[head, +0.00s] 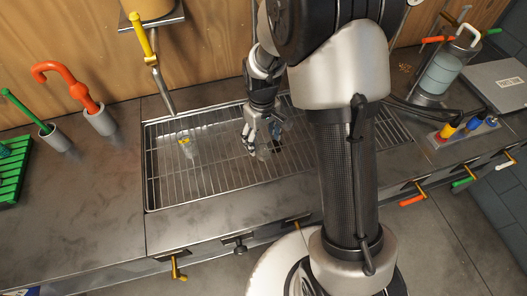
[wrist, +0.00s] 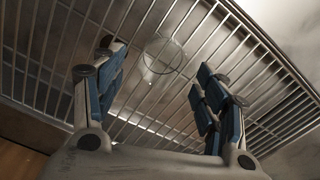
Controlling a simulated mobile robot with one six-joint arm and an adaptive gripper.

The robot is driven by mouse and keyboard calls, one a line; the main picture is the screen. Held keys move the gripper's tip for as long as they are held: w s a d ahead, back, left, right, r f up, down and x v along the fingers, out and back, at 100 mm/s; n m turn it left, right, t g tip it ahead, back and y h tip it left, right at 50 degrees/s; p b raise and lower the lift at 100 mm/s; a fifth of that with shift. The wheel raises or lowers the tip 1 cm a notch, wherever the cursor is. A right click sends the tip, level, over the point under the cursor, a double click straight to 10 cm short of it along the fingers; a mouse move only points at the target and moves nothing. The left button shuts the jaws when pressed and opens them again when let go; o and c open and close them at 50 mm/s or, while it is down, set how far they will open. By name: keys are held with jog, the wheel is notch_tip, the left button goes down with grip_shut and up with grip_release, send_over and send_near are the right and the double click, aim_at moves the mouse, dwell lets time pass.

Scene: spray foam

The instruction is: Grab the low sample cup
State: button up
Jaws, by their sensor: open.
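In the wrist view a clear, see-through cup (wrist: 163,58) stands on the wire rack. It shows beyond the fingertips, in the gap between the two fingers, and nothing touches it. My gripper (head: 260,143) is open and empty, pointing down over the middle of the rack in the head view. Its blue-padded fingers (wrist: 160,88) are spread wide in the wrist view. In the head view a clear vessel with a yellow part (head: 186,142) stands on the rack to the left of my gripper. I cannot tell whether it is the same cup.
The wire rack (head: 215,180) lies in a recess of the metal counter (head: 85,205). A yellow-handled tool (head: 142,38) hangs behind its left end. An orange-handled item in a grey holder (head: 100,120) stands left. A clear canister (head: 440,72) stands right. The rack's left part is mostly free.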

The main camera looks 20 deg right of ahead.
aim_at(263, 149)
jog(key=f+b, duration=0.1)
jog(key=f, duration=0.1)
jog(key=s+f+b, duration=0.1)
jog(key=f, duration=0.1)
jog(key=shift+w+f, duration=0.1)
jog(key=shift+f, duration=0.4)
jog(key=shift+r, duration=0.1)
jog(key=c, duration=1)
